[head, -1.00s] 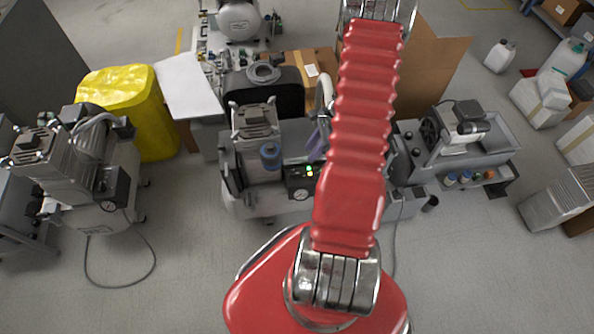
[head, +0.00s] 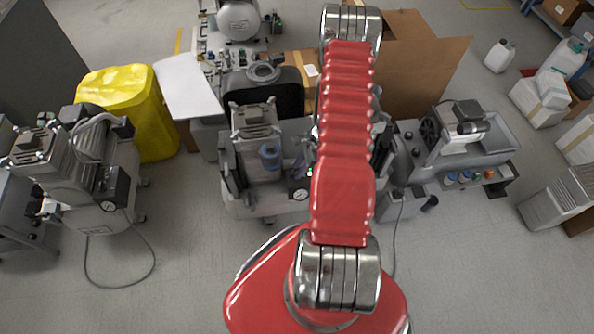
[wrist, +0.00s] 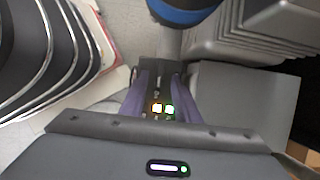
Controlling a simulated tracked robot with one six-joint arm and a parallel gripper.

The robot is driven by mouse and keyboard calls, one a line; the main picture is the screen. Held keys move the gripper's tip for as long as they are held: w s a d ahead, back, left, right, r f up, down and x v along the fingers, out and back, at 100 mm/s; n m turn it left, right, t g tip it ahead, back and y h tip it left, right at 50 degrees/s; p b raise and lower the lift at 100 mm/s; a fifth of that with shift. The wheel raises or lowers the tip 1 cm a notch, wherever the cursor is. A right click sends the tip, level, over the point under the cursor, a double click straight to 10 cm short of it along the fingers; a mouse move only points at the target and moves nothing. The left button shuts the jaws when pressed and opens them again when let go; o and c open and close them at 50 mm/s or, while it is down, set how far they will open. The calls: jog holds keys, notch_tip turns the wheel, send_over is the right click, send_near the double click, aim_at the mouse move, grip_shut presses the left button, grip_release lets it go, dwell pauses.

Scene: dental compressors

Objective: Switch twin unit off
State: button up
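The compressor (head: 240,204) in the middle of the head view has a grey finned pump head, a blue canister and a round gauge (head: 299,194). My arm covers its right part and most of its control panel. In the wrist view its dark panel (wrist: 157,94) shows two lit switches side by side, a yellowish one (wrist: 157,108) and a green one (wrist: 170,109). My gripper (wrist: 161,80) is open, with its purple-grey fingers apart on either side of the panel in that view. Nothing is held between them. Whether they touch the panel cannot be told.
Another compressor (head: 103,190) stands left, with a cable on the floor. A yellow bag-covered bin (head: 150,125) stands behind it. A grey unit (head: 450,160) with small coloured knobs stands right. Cardboard boxes (head: 425,75) stand behind. The front floor is clear.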

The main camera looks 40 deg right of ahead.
jog(key=shift+x, duration=0.85)
grip_shut()
